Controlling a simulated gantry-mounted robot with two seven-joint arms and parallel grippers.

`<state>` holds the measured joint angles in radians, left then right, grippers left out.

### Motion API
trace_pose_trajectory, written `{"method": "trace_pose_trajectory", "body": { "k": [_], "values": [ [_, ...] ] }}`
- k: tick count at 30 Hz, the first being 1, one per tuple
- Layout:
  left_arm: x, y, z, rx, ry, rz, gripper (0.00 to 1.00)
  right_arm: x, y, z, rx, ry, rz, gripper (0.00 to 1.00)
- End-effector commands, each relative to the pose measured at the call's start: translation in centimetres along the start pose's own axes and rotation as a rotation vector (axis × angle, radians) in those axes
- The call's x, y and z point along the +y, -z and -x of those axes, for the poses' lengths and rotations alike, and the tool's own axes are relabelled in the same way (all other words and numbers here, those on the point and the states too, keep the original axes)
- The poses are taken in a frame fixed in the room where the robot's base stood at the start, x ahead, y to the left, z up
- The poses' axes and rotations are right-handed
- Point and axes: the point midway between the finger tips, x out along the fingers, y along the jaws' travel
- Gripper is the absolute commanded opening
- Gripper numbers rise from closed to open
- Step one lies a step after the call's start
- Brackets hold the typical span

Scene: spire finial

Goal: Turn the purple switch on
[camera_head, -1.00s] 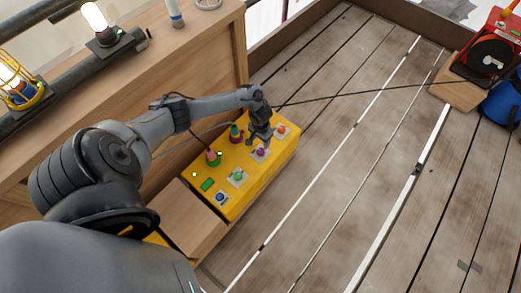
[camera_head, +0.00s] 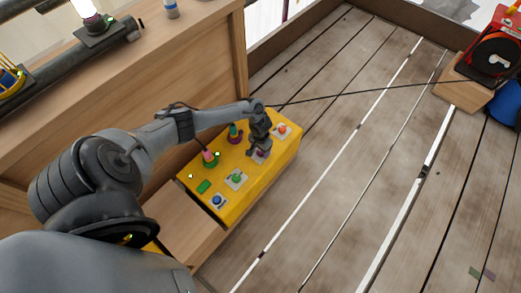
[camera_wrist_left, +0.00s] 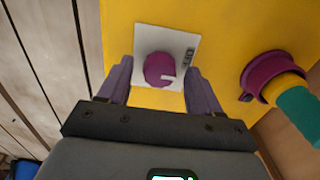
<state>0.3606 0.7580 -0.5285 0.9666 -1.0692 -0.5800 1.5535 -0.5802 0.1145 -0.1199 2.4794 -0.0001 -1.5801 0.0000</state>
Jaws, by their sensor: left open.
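In the left wrist view the open left gripper (camera_wrist_left: 158,85) has one finger on each side of the knob, near the plate's lower edge. I cannot tell whether the fingers touch the knob.
The box also carries an orange knob (camera_head: 282,130), a green knob (camera_head: 237,179), a blue knob (camera_head: 218,201) and a pink-topped plug (camera_head: 209,157). A purple-and-teal plug (camera_wrist_left: 285,90) stands close to the right finger. A wooden wall (camera_head: 120,95) runs behind.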

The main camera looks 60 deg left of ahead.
Motion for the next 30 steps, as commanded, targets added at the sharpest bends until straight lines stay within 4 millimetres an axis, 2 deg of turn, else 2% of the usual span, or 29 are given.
{"method": "trace_pose_trajectory", "body": {
  "k": [1, 2, 12, 23, 30],
  "values": [
    [0.0, 0.0, 0.0, 0.000, 0.000, 0.000, 0.64, 0.0, 0.0, 0.0, 0.000, 0.000, 0.000, 0.43],
    [0.0, 0.0, 0.0, 0.000, 0.000, 0.000, 0.59, 0.0, 0.0, 0.0, 0.000, 0.000, 0.000, 0.43],
    [0.0, 0.0, 0.0, 0.000, 0.000, 0.000, 0.08, 0.1, 0.0, 0.0, 0.000, -0.002, 0.003, 0.43],
    [0.0, 0.0, 0.1, -0.001, 0.001, -0.057, 0.08, 0.2, 0.1, 0.6, -0.001, -0.007, 0.009, 0.43],
    [0.1, -0.1, 0.3, -0.001, 0.000, -0.211, 0.08, 0.2, 0.5, 1.7, -0.001, -0.006, 0.008, 0.43]
  ]
}}
